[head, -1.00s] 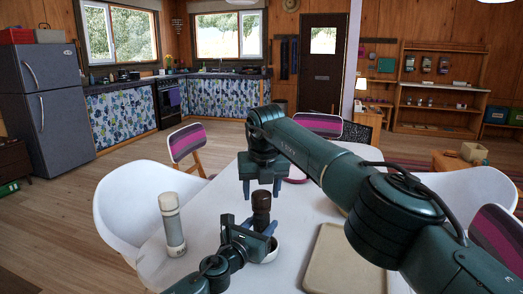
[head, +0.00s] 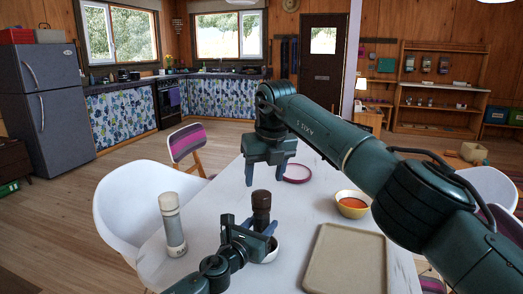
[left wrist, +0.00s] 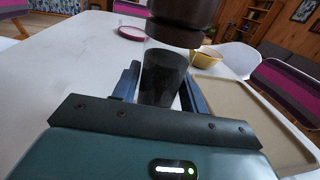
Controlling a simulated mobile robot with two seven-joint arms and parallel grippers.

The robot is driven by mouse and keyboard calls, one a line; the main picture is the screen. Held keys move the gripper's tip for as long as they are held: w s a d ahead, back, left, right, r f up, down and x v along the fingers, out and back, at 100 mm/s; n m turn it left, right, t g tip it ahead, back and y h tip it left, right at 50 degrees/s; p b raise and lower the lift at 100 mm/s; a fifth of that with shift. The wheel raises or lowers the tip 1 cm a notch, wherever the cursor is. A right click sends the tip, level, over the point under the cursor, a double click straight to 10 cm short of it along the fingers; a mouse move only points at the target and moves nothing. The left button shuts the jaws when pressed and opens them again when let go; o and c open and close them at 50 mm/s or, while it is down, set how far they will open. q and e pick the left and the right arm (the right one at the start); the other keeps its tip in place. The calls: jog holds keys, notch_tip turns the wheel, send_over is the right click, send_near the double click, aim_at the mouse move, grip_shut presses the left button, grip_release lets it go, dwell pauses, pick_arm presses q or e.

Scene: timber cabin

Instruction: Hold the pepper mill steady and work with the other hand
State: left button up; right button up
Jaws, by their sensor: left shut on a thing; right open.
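The pepper mill (head: 261,202) stands upright on the white table, with a dark brown top and a dark body. In the left wrist view its body (left wrist: 163,78) is between my fingers, under the brown top. My left gripper (head: 258,228) is shut on the mill's body, below the top. My right gripper (head: 265,176) is open and empty, fingers pointing down, just above and beyond the mill's top in the head view; I see no contact. The mill's lower part is hidden by my left gripper in the head view.
A white and grey cylinder (head: 172,224) stands left of my left gripper. A white bowl (head: 272,252) is partly hidden beside it. A beige tray (head: 320,280) lies at right, a yellow bowl with orange contents (head: 352,204) and a purple ring (head: 306,178) farther back. White chairs surround the table.

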aim_at(262, 193)
jog(key=shift+x, duration=2.9)
jog(key=c, duration=0.7)
jog(key=shift+o, duration=0.2)
jog(key=shift+a+m+h, duration=0.1)
jog(key=shift+m+h, duration=0.3)
jog(key=shift+m, duration=1.1)
jog(key=o, duration=0.7)
jog(key=shift+c, duration=0.2)
